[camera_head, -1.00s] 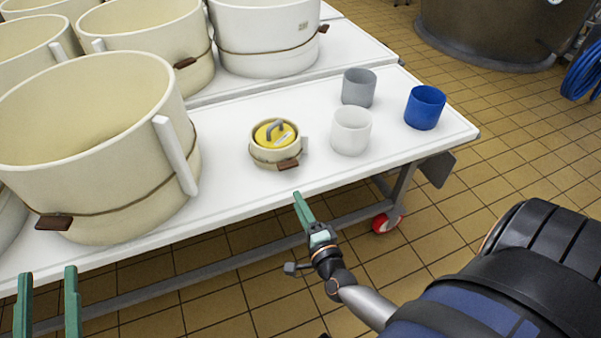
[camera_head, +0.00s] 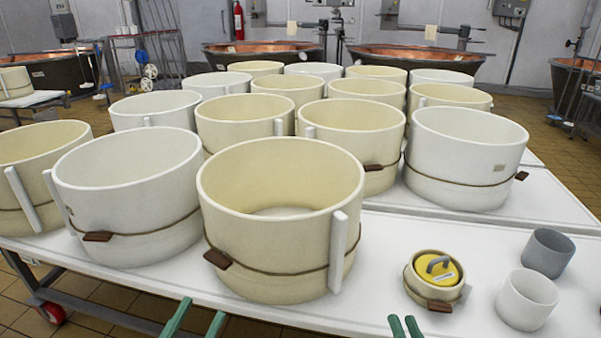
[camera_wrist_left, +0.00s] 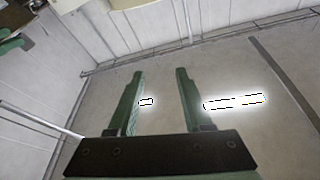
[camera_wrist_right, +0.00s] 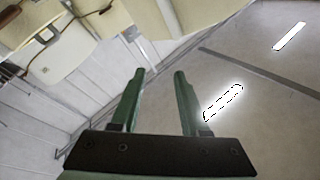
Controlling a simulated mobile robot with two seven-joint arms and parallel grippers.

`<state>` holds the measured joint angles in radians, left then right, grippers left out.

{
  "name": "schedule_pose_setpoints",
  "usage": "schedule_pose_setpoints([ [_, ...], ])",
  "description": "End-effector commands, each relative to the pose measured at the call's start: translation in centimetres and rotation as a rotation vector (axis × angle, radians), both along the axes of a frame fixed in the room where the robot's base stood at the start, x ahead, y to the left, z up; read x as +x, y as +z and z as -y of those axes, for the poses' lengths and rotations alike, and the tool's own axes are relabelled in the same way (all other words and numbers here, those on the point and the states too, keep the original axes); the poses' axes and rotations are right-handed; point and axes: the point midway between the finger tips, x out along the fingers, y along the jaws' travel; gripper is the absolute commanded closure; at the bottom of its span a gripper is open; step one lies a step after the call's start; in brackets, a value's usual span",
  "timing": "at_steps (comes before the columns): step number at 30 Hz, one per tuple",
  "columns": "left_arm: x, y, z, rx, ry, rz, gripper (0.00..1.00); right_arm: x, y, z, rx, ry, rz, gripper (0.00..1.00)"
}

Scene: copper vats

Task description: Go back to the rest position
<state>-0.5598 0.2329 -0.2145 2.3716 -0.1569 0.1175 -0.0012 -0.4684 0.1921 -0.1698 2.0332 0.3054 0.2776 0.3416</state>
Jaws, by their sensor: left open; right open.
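My left gripper (camera_head: 196,322) shows at the bottom of the head view, in front of the table's near edge, with two green fingers apart. In the left wrist view its fingers (camera_wrist_left: 158,98) are spread with nothing between them. My right gripper (camera_head: 405,328) shows at the bottom right of centre, only its green fingertips in view. In the right wrist view its fingers (camera_wrist_right: 153,100) are spread and empty. Both wrist views look up at the ceiling.
A white table (camera_head: 385,280) carries several large cream and white vats (camera_head: 283,220). A small mould with a yellow lid (camera_head: 438,270), a white cup (camera_head: 526,300) and a grey cup (camera_head: 548,253) stand at its right. Copper vats (camera_head: 418,55) stand behind.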

Motion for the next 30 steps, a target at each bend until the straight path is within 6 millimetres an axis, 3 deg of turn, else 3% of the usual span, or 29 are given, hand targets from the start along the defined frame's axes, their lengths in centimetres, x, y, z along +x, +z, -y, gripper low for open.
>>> schedule_pose_setpoints([
  [3, 0.0, 0.0, 0.0, 0.0, 0.0, 0.0, 0.5, -1.6, 3.7, -2.1, -0.265, 0.008, 0.095, 0.55],
  [12, 0.2, 0.4, -0.1, 0.001, 0.005, -0.026, 0.5, -4.3, 10.3, -4.5, -0.745, -0.054, 0.252, 0.55],
  [23, 0.9, -2.4, -1.1, 0.002, 0.056, -0.341, 0.5, -3.5, 7.3, -3.4, -0.738, 0.015, -0.071, 0.55],
  [30, -1.2, -5.6, -2.1, 0.003, 0.104, -0.661, 0.5, -5.6, 4.1, -2.5, -0.726, 0.087, -0.395, 0.55],
])
